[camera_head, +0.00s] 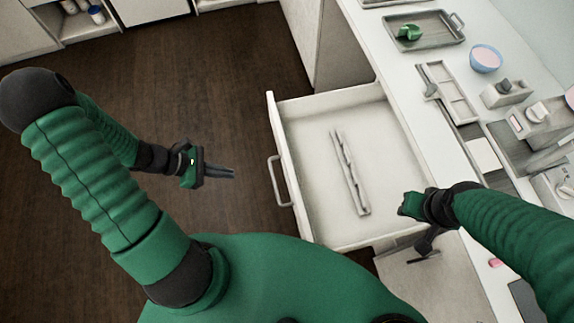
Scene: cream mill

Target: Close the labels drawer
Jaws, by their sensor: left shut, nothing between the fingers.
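The labels drawer (310,150) stands pulled out from the white counter, with its front panel and pale bar handle (279,181) facing left. A long, thin grey divided piece (349,172) lies inside it. My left gripper (231,172) is shut and empty, above the dark floor just left of the handle and apart from it. Its fingers point right toward the drawer front. My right gripper (425,248) is at the near right corner of the drawer, by the counter edge. Its fingers are dark and partly hidden, so I cannot tell their opening.
The counter (395,75) runs along the right, holding a grey tray (437,38) with a green scoop (410,32), a pink-filled blue bowl (486,58) and small devices. Open dark floor (200,80) lies left of the drawer. A shelf with bottles (95,12) is at top left.

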